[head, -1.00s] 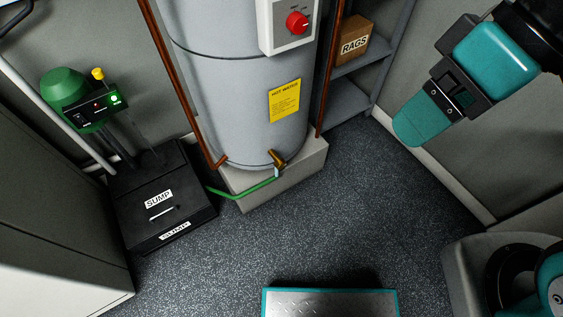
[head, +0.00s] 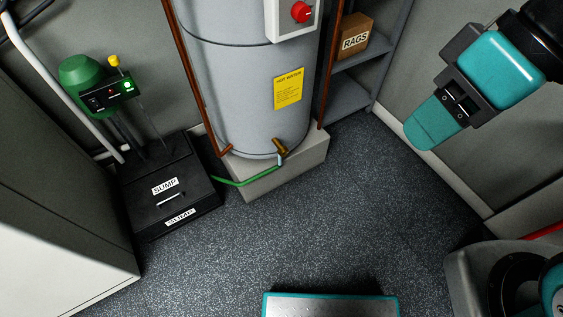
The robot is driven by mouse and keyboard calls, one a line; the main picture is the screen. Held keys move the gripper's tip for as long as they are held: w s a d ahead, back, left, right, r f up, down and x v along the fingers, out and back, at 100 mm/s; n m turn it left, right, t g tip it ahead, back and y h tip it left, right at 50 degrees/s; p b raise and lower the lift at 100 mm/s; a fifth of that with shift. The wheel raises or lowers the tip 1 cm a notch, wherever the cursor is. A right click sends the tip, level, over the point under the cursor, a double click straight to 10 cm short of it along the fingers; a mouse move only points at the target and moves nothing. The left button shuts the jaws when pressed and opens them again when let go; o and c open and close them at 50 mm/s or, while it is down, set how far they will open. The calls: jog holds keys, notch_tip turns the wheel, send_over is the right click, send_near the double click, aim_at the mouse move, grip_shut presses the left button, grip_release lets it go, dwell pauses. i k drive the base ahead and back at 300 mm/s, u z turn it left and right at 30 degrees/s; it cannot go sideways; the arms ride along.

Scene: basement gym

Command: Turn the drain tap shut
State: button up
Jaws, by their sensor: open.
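The drain tap (head: 279,146) is a small brass fitting low on the front of the grey hot water tank (head: 245,110). A small pale part hangs below it, too small to tell its setting. A green hose (head: 243,183) runs from the tap leftwards to the sump. My gripper (head: 432,124) is at the upper right, pointing down and left, with teal fingers. It is empty, well to the right of the tap and apart from it. One finger largely hides the other from this side.
The tank stands on a pale plinth (head: 275,180). A black sump box (head: 190,200) with a green pump (head: 85,72) is at left. A grey shelf (head: 360,95) holds a rags box (head: 356,37). Copper pipes flank the tank. The speckled floor before the plinth is clear.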

aim_at(283, 151)
jog(key=u, duration=0.75)
jog(key=i, duration=0.4)
jog(key=z, duration=1.65)
